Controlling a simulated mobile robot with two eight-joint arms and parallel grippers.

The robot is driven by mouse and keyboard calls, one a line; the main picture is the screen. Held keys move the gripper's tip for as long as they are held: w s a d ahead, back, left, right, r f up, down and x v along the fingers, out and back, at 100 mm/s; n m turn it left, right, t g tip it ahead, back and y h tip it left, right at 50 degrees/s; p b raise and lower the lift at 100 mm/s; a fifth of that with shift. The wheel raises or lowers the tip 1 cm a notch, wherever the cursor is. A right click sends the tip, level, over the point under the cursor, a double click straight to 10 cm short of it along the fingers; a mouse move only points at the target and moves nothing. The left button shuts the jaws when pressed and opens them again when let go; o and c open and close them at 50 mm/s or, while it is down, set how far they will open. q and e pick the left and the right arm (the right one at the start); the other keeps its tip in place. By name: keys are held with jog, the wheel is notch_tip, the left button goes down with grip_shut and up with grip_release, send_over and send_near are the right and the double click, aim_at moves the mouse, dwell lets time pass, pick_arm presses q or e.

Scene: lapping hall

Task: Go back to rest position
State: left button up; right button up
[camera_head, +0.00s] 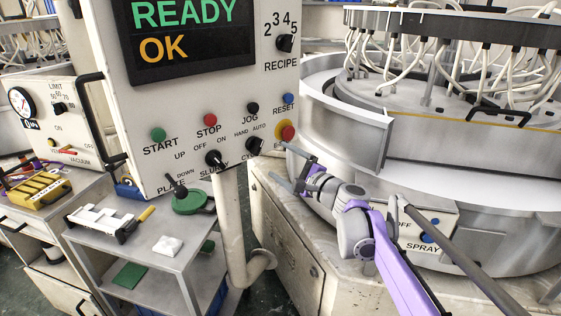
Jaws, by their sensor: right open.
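My right gripper (281,163) is in front of the lower right corner of the control panel (190,101), just below the red button on a yellow ring (286,132). Its two grey fingers are apart and point left, with nothing seen between them. The purple and grey right arm comes in from the lower right. I cannot tell whether a finger touches the panel. My left gripper is not in the picture.
The panel's display (190,40) reads READY and OK. A large round lapping machine (470,150) fills the right, with a spray box (430,228) low on it. A grey trolley (130,235) with small items stands at lower left. A dark bar (460,255) crosses the lower right.

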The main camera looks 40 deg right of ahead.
jog(key=shift+a, duration=0.1)
jog(key=s+a+f+n+g+y+p, duration=0.15)
jog(key=s+a+f+n+g, duration=0.4)
jog(key=a, duration=0.55)
jog(key=s+a+f+n+g+y+p, duration=0.1)
jog(key=s+a+f+n+g+y, duration=0.15)
jog(key=s+a+f+n, duration=0.7)
jog(key=s+a+f+n+g+h+p, duration=0.1)
jog(key=s+f+n+g+h, duration=0.3)
jog(key=s, duration=0.9)
notch_tip(320, 180, down, 4)
jog(key=n+h+p, duration=0.1)
jog(key=n, duration=0.3)
jog(key=shift+a+r+g+h, duration=0.15)
jog(key=shift+a+g+h, duration=0.1)
jog(key=shift+g+h, duration=0.05)
